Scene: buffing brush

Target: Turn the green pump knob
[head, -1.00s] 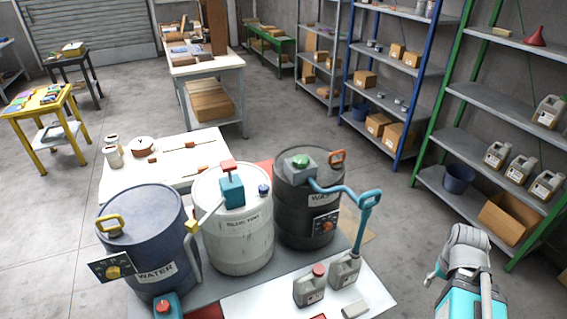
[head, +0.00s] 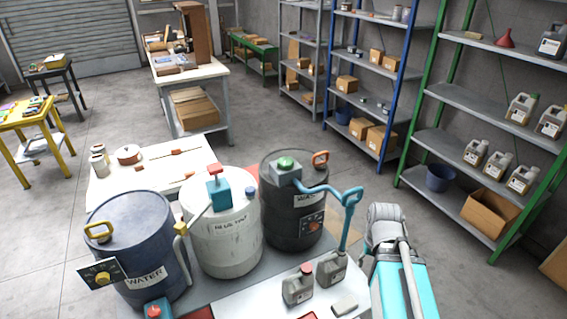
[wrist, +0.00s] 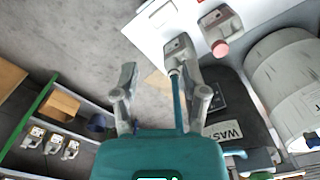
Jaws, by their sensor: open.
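The green pump knob (head: 287,163) sits on a grey pump head on top of the black drum (head: 292,225). A blue-grey hose runs from that pump to an upright nozzle handle (head: 350,205). My gripper (wrist: 160,75) is open and empty in the wrist view, its two grey fingers apart, with the blue nozzle pipe showing between and beyond them. The black drum's side and label (wrist: 222,132) are to their right. I cannot make out the green knob in the wrist view. In the head view my arm is right of the drum; the fingers are not clear there.
A white drum (head: 227,240) and a blue drum (head: 138,245) stand left of the black one. Two grey jugs (head: 298,288) (head: 331,270) stand on the white surface in front. A green-framed shelf (head: 470,140) is at right, with clear floor between.

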